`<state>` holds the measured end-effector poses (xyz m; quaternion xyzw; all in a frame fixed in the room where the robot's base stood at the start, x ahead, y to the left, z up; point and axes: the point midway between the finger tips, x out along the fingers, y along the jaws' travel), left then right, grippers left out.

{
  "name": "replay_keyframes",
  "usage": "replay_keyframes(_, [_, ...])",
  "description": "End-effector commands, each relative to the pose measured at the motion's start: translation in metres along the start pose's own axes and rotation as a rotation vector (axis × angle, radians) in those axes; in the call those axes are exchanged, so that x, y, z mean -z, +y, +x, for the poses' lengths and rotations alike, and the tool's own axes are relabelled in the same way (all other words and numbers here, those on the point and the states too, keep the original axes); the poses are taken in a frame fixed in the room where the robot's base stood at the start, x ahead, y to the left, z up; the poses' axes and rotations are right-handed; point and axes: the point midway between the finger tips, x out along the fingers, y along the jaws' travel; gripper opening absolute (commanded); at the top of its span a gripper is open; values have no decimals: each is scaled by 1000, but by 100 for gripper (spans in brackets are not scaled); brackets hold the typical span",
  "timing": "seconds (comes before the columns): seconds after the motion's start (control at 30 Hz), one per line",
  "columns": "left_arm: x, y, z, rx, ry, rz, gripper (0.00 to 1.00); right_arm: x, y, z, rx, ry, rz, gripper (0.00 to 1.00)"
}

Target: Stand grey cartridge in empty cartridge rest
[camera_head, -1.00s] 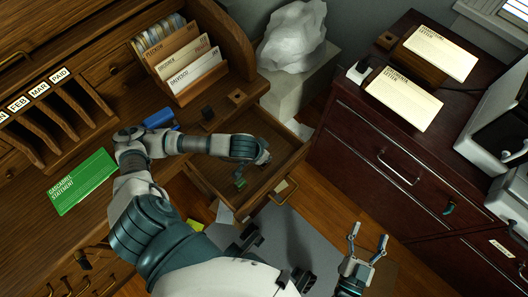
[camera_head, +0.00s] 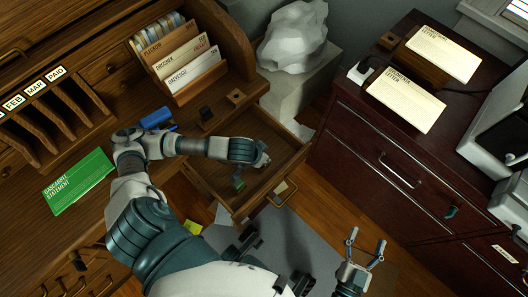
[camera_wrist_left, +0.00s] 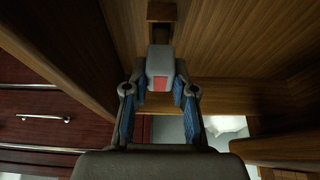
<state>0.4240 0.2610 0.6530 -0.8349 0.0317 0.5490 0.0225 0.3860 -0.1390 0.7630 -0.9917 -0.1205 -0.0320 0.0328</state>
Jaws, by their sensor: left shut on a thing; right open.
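The grey cartridge (camera_wrist_left: 160,62), a small block with a red patch, is held between the blue fingertips of my left gripper (camera_wrist_left: 158,90) in the left wrist view. In the head view that hand hangs over the open desk drawer, and my wrist hides most of the grip. A small wooden rest with an empty hole (camera_head: 236,96) stands on the desk behind the drawer. Beside it, another rest (camera_head: 206,113) has a dark thing in it. My right gripper (camera_head: 366,252) is open and empty at the lower right, over the floor.
The open drawer (camera_head: 290,180) juts from the desk. A letter holder (camera_head: 187,70), a blue object (camera_head: 157,117) and a green card (camera_head: 78,180) are on the desk. A dark red cabinet (camera_head: 380,150) with letters stands at right.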

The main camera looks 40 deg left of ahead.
Motion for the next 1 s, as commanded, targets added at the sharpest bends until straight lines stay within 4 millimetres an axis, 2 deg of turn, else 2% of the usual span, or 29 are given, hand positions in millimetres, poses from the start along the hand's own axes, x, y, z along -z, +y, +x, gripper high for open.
replay_keyframes(1.0, [-13,1,29,-13,-8,-2,0,-34,-2,-2,-2,-38,5,72])
